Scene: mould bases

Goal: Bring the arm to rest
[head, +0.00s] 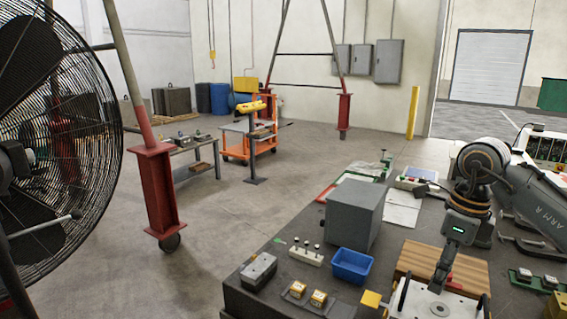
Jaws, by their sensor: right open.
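My right arm comes in from the right edge in the head view. My right gripper (438,286) points down over the front right of the dark workbench (240,296), just above a pale metal plate (415,300). Its jaws are open and nothing shows between them. I cannot tell whether the fingertips touch the plate. The plate has dark upright pins at its sides, and its near part is cut off by the frame's bottom edge. My left gripper is not in view.
A wooden board (415,260) lies behind the plate. A blue bin (351,266), a tall grey box (352,215) and small metal blocks (259,270) crowd the bench's left part. A large fan (50,150) and red gantry leg (158,190) stand left.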

